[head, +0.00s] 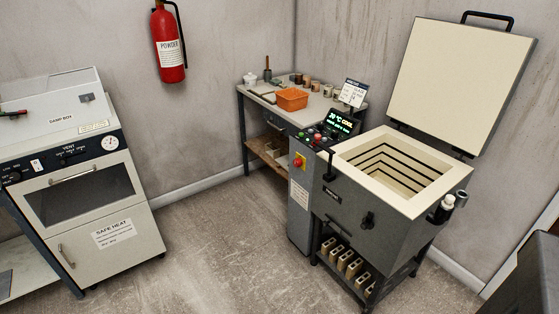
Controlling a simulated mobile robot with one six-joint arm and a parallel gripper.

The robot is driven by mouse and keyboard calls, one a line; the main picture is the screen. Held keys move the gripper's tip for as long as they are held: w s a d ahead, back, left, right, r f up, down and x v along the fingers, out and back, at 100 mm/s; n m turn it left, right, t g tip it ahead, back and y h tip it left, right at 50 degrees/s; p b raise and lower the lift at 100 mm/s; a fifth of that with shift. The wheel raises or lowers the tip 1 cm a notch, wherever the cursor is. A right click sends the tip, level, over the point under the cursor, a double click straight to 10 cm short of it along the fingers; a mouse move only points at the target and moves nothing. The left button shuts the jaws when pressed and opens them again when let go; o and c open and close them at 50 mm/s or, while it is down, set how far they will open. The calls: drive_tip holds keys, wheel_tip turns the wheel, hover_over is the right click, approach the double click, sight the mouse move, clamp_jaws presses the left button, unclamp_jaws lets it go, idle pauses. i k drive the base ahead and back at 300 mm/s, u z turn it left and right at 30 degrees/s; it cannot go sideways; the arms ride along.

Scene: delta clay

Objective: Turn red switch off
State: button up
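A red switch (299,161) on a yellow backing sits on the front of the grey control cabinet (299,222), left of the kiln. It looks like a rotary knob, but it is too small for me to tell its position. A small red control (318,137) also shows on the cabinet's sloped top panel, near a lit display (340,122) with green and yellow text that seems to include "COOL". My gripper is not in this view.
The kiln (345,205) stands right of the cabinet with its lid (452,88) raised. A workbench (330,104) with an orange bin (291,99) is behind. A damp box (75,180) stands at left. The floor (215,255) between is clear.

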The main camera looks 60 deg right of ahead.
sight(298, 162)
drive_tip(key=z, duration=0.05)
drive_tip(key=i, duration=1.1)
drive_tip(key=z, duration=0.1)
